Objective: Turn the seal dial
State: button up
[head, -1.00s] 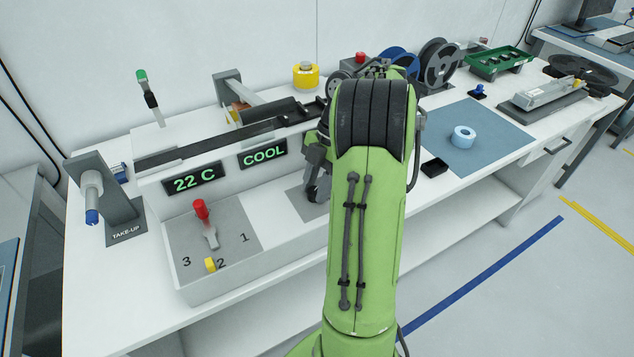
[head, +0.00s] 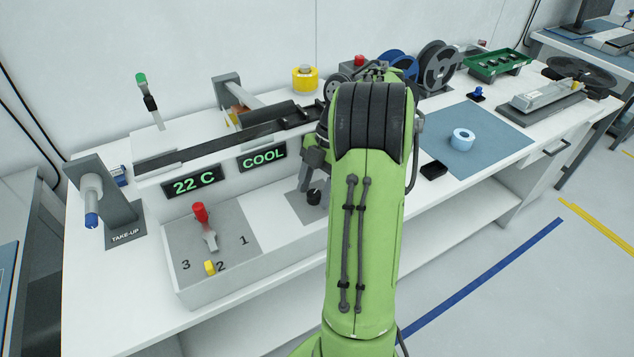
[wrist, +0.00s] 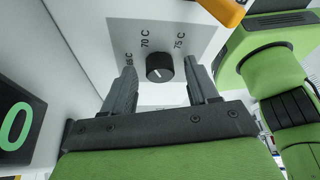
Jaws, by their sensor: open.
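The seal dial (wrist: 159,67) is a round black knob on a grey plate in the wrist view. Marks reading 70 C and 75 C show around it, and a third mark at the left is partly hidden by a finger. I cannot tell exactly where its pointer stands. In the head view the dial (head: 314,196) shows just left of my green arm. My gripper (wrist: 160,76) is open, its two dark fingers on either side of the dial with visible gaps to it. In the head view my gripper (head: 308,172) is partly hidden behind the arm.
The dial's plate (head: 300,208) lies right of a grey panel (head: 235,220) with a red-handled lever (head: 202,214) and numbers 1 to 3. Displays read 22 C (head: 194,182) and COOL (head: 262,157). An orange part (wrist: 225,10) is near the dial plate.

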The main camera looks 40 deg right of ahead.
jog(key=p+v, duration=1.4)
jog(key=v, duration=0.1)
jog(key=shift+d+r+p, duration=0.2)
jog(key=shift+r+p, duration=0.1)
jog(key=shift+p, duration=0.05)
